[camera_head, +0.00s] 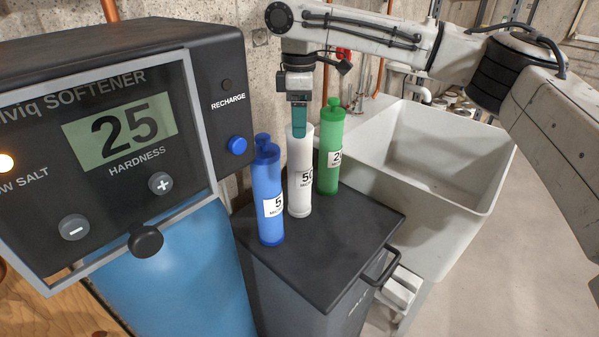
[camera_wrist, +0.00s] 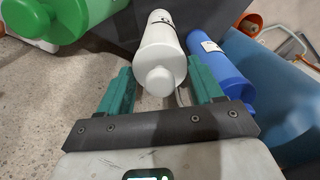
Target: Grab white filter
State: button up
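The white filter (camera_head: 299,182) stands upright on the dark bin lid, between the blue filter (camera_head: 267,195) and the green filter (camera_head: 329,158). Its label reads 50. My gripper (camera_head: 299,120) points down at its top, and a teal finger hides the filter's knob in the head view. In the wrist view my gripper (camera_wrist: 161,75) is open, with one teal finger on each side of the white filter's rounded knob (camera_wrist: 160,80). A gap shows between the knob and each finger. The blue filter (camera_wrist: 217,66) is close beside the right finger; the green filter (camera_wrist: 68,16) is farther off, upper left.
The filters stand on a dark bin (camera_head: 330,260) with a front handle. The softener panel (camera_head: 110,140), showing 25, rises close on the left. A white utility sink (camera_head: 440,190) is on the right. The lid's front part is clear.

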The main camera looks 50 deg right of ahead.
jog(key=c, duration=1.1)
